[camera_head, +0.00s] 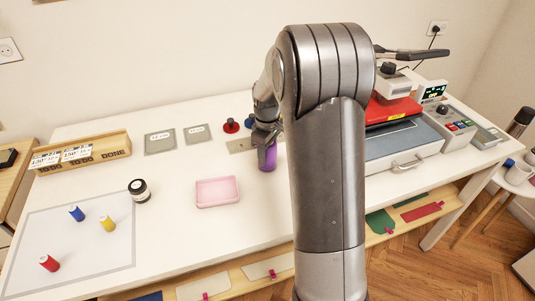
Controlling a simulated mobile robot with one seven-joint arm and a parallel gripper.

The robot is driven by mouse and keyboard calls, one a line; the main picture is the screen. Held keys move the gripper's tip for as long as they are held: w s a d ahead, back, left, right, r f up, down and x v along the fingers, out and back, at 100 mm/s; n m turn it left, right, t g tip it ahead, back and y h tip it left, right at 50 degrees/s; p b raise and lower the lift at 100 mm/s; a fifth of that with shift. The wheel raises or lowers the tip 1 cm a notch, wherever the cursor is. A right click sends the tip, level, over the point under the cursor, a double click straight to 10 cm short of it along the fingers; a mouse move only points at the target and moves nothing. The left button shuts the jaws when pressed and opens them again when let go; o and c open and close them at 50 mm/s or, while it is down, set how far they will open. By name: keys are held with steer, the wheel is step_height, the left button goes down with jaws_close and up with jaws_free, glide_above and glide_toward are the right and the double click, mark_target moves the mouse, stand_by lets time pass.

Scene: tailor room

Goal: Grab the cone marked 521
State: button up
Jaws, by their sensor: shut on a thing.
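My gripper (266,146) is shut on a purple cone (268,160) at the back middle of the white table. The cone looks upright, and its top is hidden by the fingers. I cannot tell whether it is lifted off the table. No number can be read on it. A red thing on a dark round base (231,126) stands to the left behind my gripper. A blue thing (249,122) beside it is partly hidden by my arm.
A pink tray (218,204) and a dark jar (140,190) stand in front. Blue (77,213), yellow (107,223) and red (49,263) spools stand on a grey-outlined mat (75,250). A heat press (400,145) is at right. A wooden rack (82,165) is at left.

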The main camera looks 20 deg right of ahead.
steer(key=c, duration=0.3)
